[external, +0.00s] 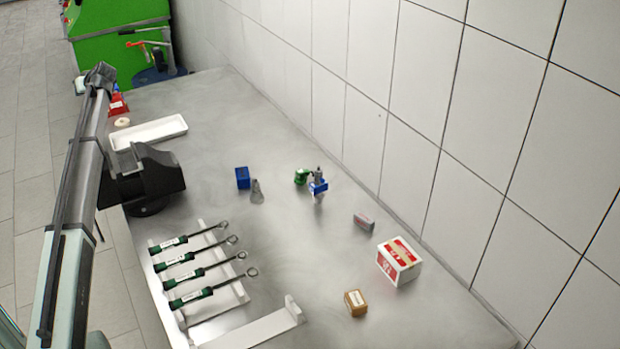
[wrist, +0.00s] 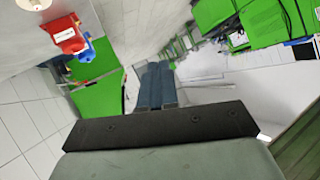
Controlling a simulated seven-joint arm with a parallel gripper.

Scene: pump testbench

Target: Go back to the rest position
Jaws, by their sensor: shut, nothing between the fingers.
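My gripper (wrist: 156,68) shows in the wrist view with its two blue-grey fingers side by side, shut and empty. It is raised clear of the table, and the fingers touch nothing. In the external view my arm rises along the left edge of the table, and its upper end is near the back left corner. The fingers cannot be made out there.
The metal table (external: 285,255) holds a white tray (external: 150,132), several green-handled wrenches (external: 190,298) on a white rack, a blue box (external: 242,178), a red-white box (external: 399,261) and a brown box (external: 355,303). A red item (wrist: 68,36) is near the back left corner. A tiled wall (external: 410,130) borders the right.

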